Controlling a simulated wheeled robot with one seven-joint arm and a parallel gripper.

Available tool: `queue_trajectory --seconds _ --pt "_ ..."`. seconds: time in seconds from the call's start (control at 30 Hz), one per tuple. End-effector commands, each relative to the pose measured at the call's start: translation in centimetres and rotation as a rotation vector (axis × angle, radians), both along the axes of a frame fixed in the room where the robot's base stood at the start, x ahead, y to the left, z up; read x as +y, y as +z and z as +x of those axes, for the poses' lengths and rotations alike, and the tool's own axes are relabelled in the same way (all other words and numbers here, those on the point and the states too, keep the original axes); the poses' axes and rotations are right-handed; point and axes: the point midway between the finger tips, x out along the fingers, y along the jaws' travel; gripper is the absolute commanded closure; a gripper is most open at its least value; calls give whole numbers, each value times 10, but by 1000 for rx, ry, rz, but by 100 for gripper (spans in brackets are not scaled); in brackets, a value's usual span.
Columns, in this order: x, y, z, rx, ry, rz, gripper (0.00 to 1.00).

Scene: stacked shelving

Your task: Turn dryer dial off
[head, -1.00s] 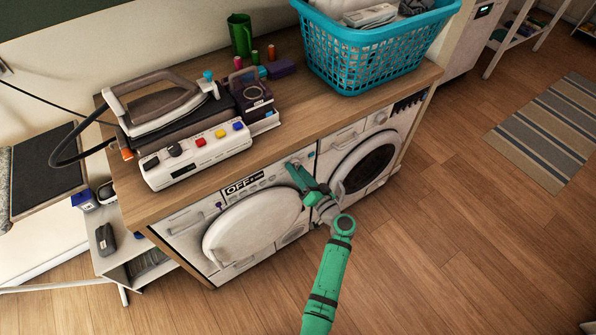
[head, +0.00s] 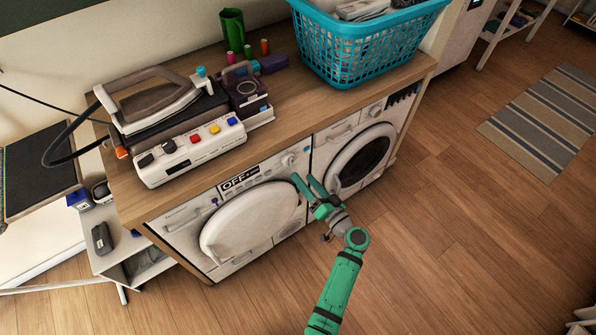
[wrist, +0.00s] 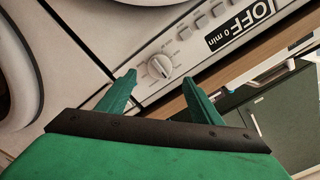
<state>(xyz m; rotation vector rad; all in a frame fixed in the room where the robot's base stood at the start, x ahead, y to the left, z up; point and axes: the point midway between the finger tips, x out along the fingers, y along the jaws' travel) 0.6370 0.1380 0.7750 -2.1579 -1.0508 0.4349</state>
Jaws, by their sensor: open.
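The dryer (head: 180,240) is the left white machine under the wooden counter, with a round white door. Its dial (head: 288,160) is a round knob at the right end of its panel. The dial also shows in the wrist view (wrist: 159,66), ahead of the fingers, with its ridge tilted. The dryer's display (head: 239,180) reads "OFF", and in the wrist view the display (wrist: 240,25) reads "OFF 0 min". My gripper (head: 308,181) is open and empty in front of the panel, apart from the dial. In the wrist view my gripper (wrist: 158,84) has its two green fingers spread either side below the dial.
A second front-loading machine (head: 338,137) stands right of the dryer. The wooden counter (head: 290,110) above holds an iron (head: 155,105), a white button box (head: 190,150) and a blue laundry basket (head: 365,55). The floor in front is clear.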

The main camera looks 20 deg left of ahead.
Motion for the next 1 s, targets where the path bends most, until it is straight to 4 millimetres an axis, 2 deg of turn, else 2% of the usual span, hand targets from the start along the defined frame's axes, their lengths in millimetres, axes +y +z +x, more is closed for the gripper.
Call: queue_trajectory --seconds 0.1,0.27,0.87,1.0 --pt "-14 0 -11 1 -3 1 40" --pt "-24 0 -18 0 -3 0 40" --pt "-25 0 -20 0 0 0 40" --pt "-26 -12 -28 25 -18 -20 40"
